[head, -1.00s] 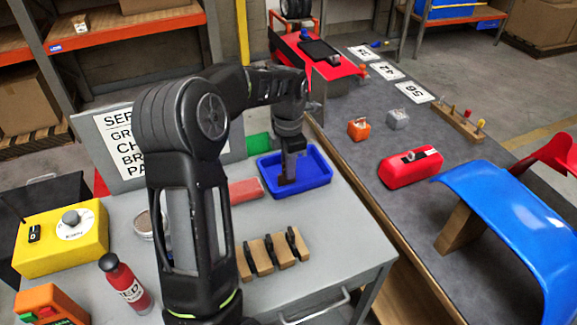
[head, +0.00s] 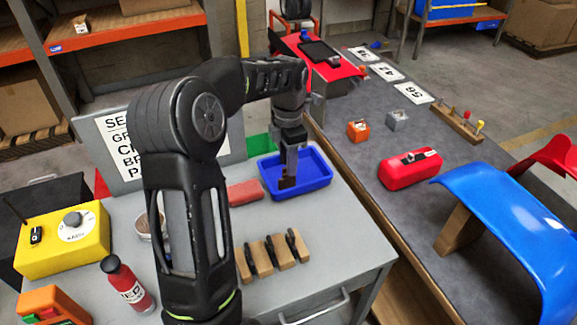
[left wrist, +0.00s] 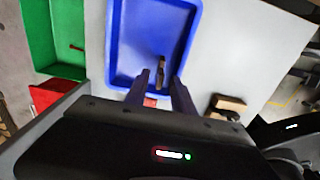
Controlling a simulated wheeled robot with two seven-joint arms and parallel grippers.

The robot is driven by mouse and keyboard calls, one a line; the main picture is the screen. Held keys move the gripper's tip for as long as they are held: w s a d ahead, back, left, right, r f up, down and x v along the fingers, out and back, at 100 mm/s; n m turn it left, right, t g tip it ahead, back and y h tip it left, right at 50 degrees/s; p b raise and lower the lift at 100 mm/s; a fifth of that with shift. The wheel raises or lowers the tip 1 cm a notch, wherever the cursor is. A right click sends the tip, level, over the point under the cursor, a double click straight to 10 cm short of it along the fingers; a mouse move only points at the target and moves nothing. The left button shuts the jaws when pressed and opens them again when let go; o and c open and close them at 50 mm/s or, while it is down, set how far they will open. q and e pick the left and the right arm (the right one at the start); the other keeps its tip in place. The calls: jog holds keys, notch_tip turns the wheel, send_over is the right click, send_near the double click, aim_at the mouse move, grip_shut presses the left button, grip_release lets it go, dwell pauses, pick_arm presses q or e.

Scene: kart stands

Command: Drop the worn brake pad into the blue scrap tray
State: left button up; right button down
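The blue scrap tray (head: 327,179) lies on the grey workbench and fills the upper middle of the left wrist view (left wrist: 119,45). My left gripper (head: 289,178) points down into the tray area. In the left wrist view my gripper's fingers (left wrist: 160,78) stand apart, with a gap on both sides of a small dark brown pad (left wrist: 160,72). The worn brake pad (head: 287,183) shows as a dark patch below the fingertips in the head view. I cannot tell whether it rests on the tray floor. My right gripper is out of view.
Wooden blocks with black pads (head: 282,252) stand in front of the tray. A reddish block (head: 245,192) lies left of it. A yellow box (head: 62,240) and red bottle (head: 127,285) stand at the left. The dark bench at right holds a red case (head: 410,168).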

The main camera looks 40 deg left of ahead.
pick_arm(q)
notch_tip(320, 180, up, 7)
jog(key=shift+r, duration=0.2)
notch_tip(320, 180, up, 3)
jog(key=shift+f+p, duration=0.1)
jog(key=shift+p, duration=0.6)
